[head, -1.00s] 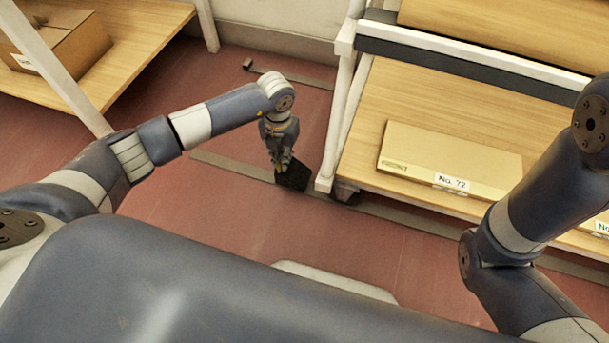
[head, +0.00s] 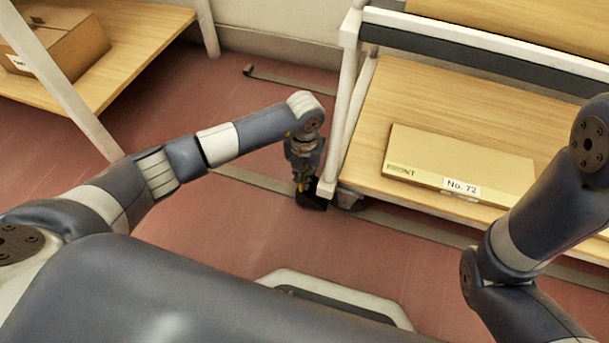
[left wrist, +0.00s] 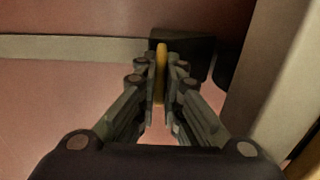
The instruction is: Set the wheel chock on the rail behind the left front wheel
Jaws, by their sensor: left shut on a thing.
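The wheel chock (head: 313,203) is a black block with a yellow grip (left wrist: 160,72). My left gripper (head: 303,186) is shut on the yellow grip and points down. The chock is at the near rail (head: 400,219), beside the cart's corner post (head: 327,187). The left front wheel (head: 350,197) is dark, partly hidden, just right of the chock. In the left wrist view the chock's black body (left wrist: 190,44) lies over the rail (left wrist: 70,48), close to a dark shape at right. I cannot tell whether it touches rail or wheel. My right gripper is out of view.
The cart's wooden shelf (head: 420,100) carries a flat box (head: 455,165) marked FRONT and No. 72. Another rail (head: 290,82) runs farther back. A wooden shelf (head: 135,45) with a cardboard box (head: 62,50) stands at upper left. Red floor left of the chock is clear.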

